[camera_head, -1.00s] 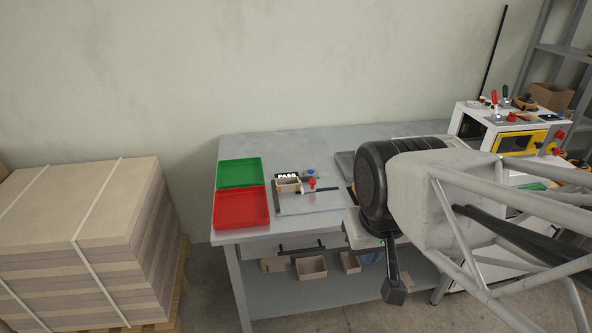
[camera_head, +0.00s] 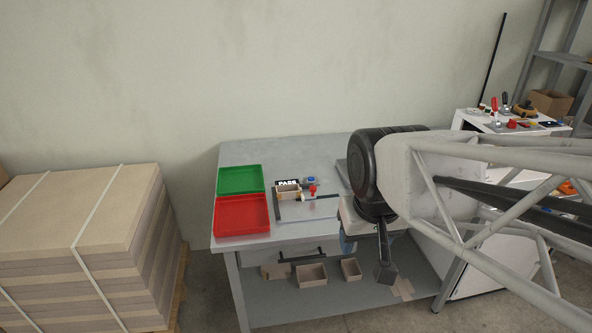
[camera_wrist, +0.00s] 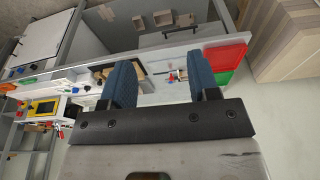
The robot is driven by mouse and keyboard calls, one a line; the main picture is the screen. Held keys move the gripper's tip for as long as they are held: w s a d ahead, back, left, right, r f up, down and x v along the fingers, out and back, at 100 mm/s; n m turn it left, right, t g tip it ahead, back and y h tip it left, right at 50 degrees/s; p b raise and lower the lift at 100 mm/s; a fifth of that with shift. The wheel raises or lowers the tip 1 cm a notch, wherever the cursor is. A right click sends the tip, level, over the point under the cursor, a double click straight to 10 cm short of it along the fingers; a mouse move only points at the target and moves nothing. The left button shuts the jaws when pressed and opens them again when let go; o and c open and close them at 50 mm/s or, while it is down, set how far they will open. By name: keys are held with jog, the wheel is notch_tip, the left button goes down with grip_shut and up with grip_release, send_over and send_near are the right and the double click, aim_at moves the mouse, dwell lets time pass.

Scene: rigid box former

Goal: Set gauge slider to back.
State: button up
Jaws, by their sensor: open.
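The gauge (camera_head: 308,208) is a flat grey plate on the bench with a small red-knobbed slider (camera_head: 313,190), beside a small box and a "PASS" sign (camera_head: 288,182). The slider is too small to tell its exact setting. In the wrist view, the gauge area (camera_wrist: 177,75) shows small, just left of the right finger. My gripper (camera_wrist: 161,82) has its two blue fingers wide apart with nothing between them.
A green tray (camera_head: 240,181) and a red tray (camera_head: 242,216) lie left of the gauge. Small open boxes (camera_head: 312,275) sit on the shelf below. Stacked boards (camera_head: 75,240) stand left of the bench. A white cabinet (camera_head: 480,250) stands at right.

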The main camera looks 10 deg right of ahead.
jog(key=w+r, duration=0.1)
jog(key=w, duration=1.4)
jog(key=m+g, duration=0.3)
send_over(313, 186)
jog(key=f, duration=2)
jog(key=shift+s+f, duration=0.15)
jog(key=shift+s, duration=0.2)
jog(key=shift+w+f, duration=0.3)
jog(key=shift+f, duration=0.05)
jog(key=shift+f, duration=3.9)
